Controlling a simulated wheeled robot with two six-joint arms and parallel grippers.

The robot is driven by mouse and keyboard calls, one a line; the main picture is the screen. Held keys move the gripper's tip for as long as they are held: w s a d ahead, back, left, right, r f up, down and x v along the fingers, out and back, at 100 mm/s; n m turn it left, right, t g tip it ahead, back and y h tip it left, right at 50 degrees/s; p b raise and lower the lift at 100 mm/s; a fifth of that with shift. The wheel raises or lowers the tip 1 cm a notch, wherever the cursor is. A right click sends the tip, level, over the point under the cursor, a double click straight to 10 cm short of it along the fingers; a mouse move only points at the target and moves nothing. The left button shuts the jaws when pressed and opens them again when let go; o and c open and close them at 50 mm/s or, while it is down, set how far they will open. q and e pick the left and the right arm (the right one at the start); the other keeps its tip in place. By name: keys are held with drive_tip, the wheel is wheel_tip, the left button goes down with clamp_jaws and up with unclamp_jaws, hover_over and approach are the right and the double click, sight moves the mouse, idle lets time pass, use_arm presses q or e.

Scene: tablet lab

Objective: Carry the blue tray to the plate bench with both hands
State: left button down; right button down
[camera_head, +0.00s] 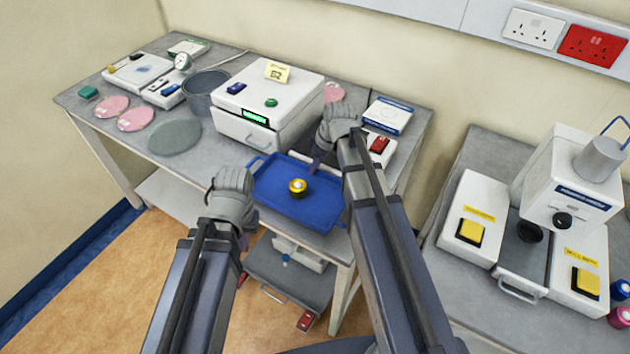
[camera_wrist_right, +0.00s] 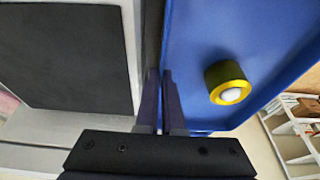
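The blue tray (camera_head: 277,203) lies on the grey bench, and its inner floor fills the right of the right wrist view (camera_wrist_right: 205,40). A yellow-and-black round piece with a pale top (camera_head: 298,187) stands in it, also seen in the right wrist view (camera_wrist_right: 228,83). My right gripper (camera_head: 317,160) is at the tray's far edge; in the right wrist view its fingers (camera_wrist_right: 160,76) are close together on the tray's rim. My left gripper (camera_head: 243,242) is by the tray's near left side, its fingertips mostly hidden by the hand and arm. I cannot tell its grip.
A white instrument (camera_head: 270,105) stands behind the tray, with a grey pot (camera_head: 206,92), pink discs (camera_head: 135,119) and a grey disc (camera_head: 175,137) to its left. A second bench at right (camera_head: 470,150) carries a large white machine (camera_head: 565,180). Floor shows between the benches.

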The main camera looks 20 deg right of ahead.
sight(315, 175)
wheel_tip(315, 175, down, 4)
drive_tip(key=b, duration=0.4)
drive_tip(key=shift+r, duration=0.15)
drive_tip(key=c, duration=1.3)
unclamp_jaws()
